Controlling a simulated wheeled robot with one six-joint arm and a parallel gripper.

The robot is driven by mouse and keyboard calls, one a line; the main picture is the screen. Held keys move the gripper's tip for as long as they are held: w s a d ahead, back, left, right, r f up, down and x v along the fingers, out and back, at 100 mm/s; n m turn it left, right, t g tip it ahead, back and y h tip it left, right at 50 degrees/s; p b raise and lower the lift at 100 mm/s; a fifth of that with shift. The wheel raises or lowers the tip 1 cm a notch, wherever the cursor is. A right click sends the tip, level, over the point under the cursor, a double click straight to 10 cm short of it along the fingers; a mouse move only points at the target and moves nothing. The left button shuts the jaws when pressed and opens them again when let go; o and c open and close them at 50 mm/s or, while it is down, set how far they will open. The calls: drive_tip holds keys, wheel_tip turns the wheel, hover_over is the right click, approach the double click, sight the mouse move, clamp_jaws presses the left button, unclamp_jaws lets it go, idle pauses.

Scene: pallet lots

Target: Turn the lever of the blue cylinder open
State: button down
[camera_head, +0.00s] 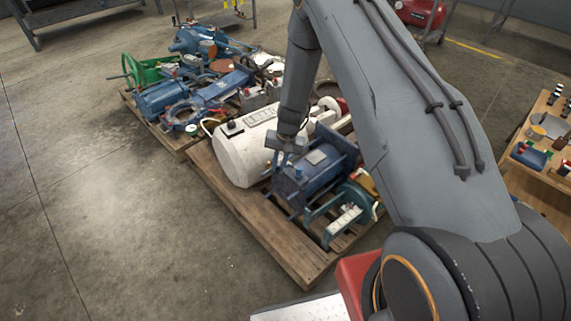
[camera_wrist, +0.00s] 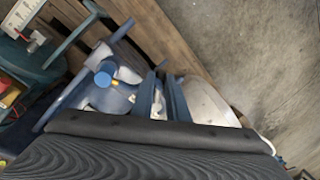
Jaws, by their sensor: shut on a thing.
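The blue cylinder (camera_head: 318,172) lies on its side in a blue frame on the near wooden pallet. Its end face (camera_wrist: 110,98) with a round blue knob (camera_wrist: 104,76) shows in the wrist view. My gripper (camera_head: 288,146) is at the upper left of the cylinder, beside the white tank. In the wrist view the two fingers of my gripper (camera_wrist: 161,98) stand just right of the end face. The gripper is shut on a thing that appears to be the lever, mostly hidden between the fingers. The lever's angle cannot be made out.
A white tank (camera_head: 240,155) lies close on the left of the cylinder. A teal bracket-like part (camera_head: 340,214) stands at its right. A second pallet with blue machinery (camera_head: 165,96) is behind. A wooden table (camera_head: 545,195) is at the right. The floor (camera_head: 90,220) at left is clear.

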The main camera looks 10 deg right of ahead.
drive_tip(key=shift+w, duration=0.1)
drive_tip(key=c, duration=1.7)
unclamp_jaws()
drive_tip(key=shift+r, duration=0.1)
drive_tip(key=r, duration=0.2)
drive_tip(key=d+r, duration=0.1)
drive_tip(key=r, duration=0.4)
drive_tip(key=shift+s+d+r, duration=0.2)
drive_tip(key=shift+s+r, duration=0.05)
drive_tip(key=shift+s, duration=0.1)
